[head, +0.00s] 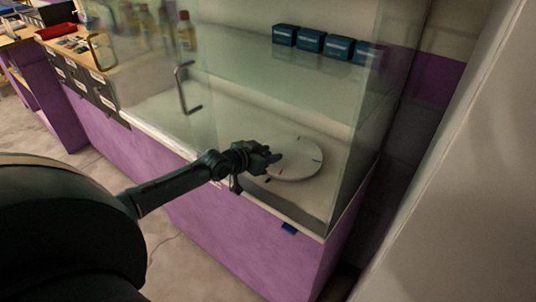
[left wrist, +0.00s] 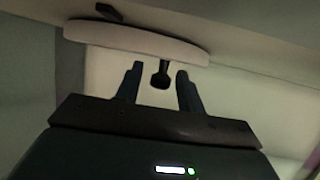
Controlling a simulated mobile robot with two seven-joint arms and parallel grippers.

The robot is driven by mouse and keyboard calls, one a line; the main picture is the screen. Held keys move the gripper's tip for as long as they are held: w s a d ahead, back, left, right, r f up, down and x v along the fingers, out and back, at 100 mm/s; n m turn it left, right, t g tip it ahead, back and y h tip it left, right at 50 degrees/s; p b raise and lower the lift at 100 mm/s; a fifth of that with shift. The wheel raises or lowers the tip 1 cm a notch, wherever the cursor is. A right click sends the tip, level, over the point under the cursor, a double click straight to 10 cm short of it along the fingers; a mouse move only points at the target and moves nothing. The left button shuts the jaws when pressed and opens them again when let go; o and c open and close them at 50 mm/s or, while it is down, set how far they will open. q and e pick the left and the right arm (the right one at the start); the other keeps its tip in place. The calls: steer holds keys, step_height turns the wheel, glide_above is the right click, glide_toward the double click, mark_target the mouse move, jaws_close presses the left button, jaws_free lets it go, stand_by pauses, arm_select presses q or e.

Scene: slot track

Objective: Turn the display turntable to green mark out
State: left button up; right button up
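The display turntable (head: 300,164) is a white round disc on the floor of the glass display case. A small reddish mark and a dark bluish mark show on its top; I cannot make out a green mark. My left gripper (head: 272,157) reaches in at the disc's left edge and covers part of it. In the left wrist view the disc (left wrist: 120,38) shows edge-on beyond the fingers. A dark knob (left wrist: 160,77) stands between my left fingertips (left wrist: 158,78), with gaps on both sides, so the gripper is open. My right gripper is not in view.
A glass door with a handle (head: 183,90) is at the left of the case. Blue boxes (head: 310,41) and bottles (head: 185,30) stand on the shelf above. A blue tag (head: 289,228) is on the purple front below. A pale panel (head: 455,180) is at right.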

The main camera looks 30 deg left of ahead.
arm_select(q)
steer(key=shift+c, duration=0.5)
jaws_close()
